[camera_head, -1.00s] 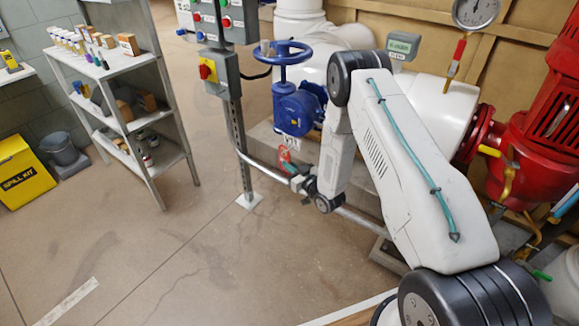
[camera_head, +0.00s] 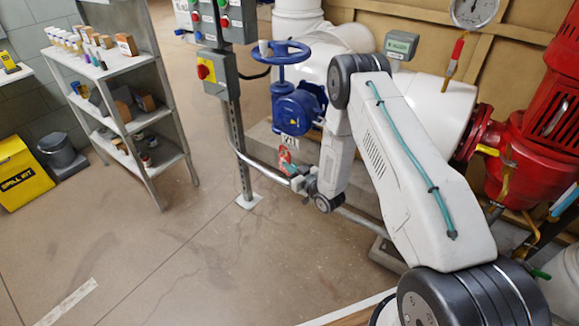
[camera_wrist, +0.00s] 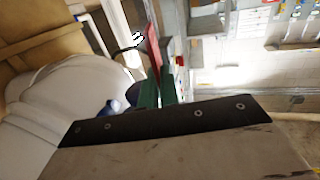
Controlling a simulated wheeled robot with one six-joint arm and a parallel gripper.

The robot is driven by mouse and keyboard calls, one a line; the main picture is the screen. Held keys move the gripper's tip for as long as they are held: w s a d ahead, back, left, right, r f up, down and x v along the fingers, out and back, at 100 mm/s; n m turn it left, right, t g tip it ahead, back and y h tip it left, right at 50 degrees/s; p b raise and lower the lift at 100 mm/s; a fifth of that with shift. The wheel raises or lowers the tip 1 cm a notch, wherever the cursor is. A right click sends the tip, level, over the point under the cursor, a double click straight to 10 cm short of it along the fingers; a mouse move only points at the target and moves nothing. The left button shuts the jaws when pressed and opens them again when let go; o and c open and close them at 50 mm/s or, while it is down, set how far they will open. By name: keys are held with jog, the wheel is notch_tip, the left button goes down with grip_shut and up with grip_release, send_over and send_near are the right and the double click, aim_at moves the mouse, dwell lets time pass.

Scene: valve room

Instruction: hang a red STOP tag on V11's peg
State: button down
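A blue valve (camera_head: 297,107) with a blue handwheel (camera_head: 282,51) stands left of my raised arm. A white label reading V11 (camera_head: 289,141) is on its lower front. My gripper (camera_head: 290,168) is low, just below that label. It is shut on a red tag (camera_head: 283,156), which sticks up from the fingers close under the label. In the wrist view the red tag (camera_wrist: 153,46) shows edge-on beyond the green fingertips (camera_wrist: 158,90). The tag's writing cannot be read. I cannot make out V11's peg, nor whether the tag touches anything.
A steel rail (camera_head: 262,167) runs from a post with a control box (camera_head: 218,72) past my gripper. White pipes stand behind the valve; a red pump (camera_head: 540,130) is at right. A shelf (camera_head: 125,110) and yellow spill kit (camera_head: 22,175) are left. The floor between is clear.

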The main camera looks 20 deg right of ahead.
jog(key=shift+f, duration=0.1)
dwell(0.3)
jog(key=c, duration=1.6)
grip_release()
jog(key=shift+o, duration=0.2)
